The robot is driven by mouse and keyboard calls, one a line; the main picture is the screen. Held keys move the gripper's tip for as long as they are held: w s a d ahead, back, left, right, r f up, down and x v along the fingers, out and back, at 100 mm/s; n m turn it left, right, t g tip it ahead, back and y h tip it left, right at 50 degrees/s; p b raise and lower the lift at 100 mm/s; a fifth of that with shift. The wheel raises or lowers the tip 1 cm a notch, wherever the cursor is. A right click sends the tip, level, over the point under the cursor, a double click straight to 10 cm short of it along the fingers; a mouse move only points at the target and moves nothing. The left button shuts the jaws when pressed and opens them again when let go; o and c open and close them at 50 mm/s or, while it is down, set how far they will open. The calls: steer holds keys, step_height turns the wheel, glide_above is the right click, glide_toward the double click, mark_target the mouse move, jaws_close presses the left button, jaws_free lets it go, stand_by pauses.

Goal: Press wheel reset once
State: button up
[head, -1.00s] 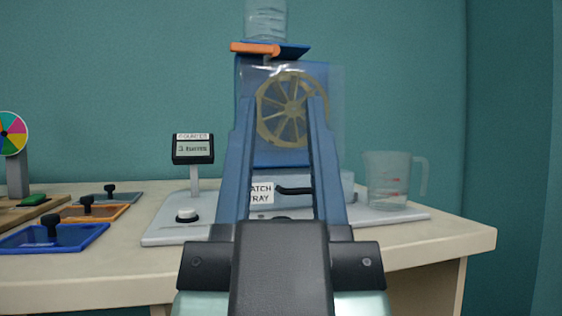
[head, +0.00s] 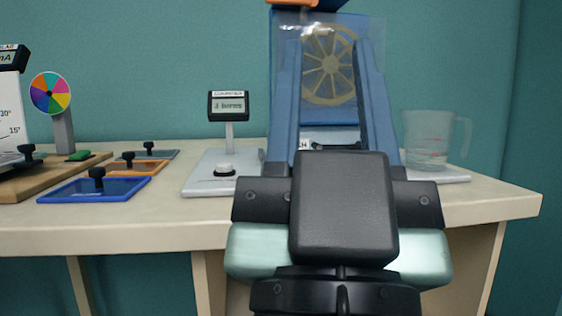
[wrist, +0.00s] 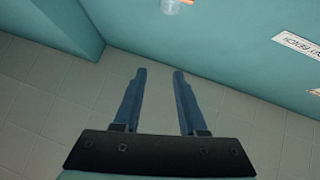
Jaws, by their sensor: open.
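A white round button (head: 224,169) on a dark base sits on a pale board, left of my gripper and below a small counter display (head: 229,105). A green button (head: 80,156) lies on a wooden base by a multicoloured wheel (head: 50,92). No label shows which one is the wheel reset. A spoked yellowish wheel (head: 328,65) stands behind a clear panel, partly covered by my fingers. My gripper (head: 327,45) is open and empty, its fingers pointing up in the head view. In the wrist view my gripper (wrist: 160,71) has nothing between its fingers.
A clear measuring jug (head: 428,140) stands right of the wheel rig. Blue (head: 68,192), orange (head: 150,169) and grey panels with black knobs lie on the table (head: 150,222) at left. A dial meter (head: 8,115) is at the left edge. Bare table lies in front.

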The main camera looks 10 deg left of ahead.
jaws_close()
stand_by(1.5)
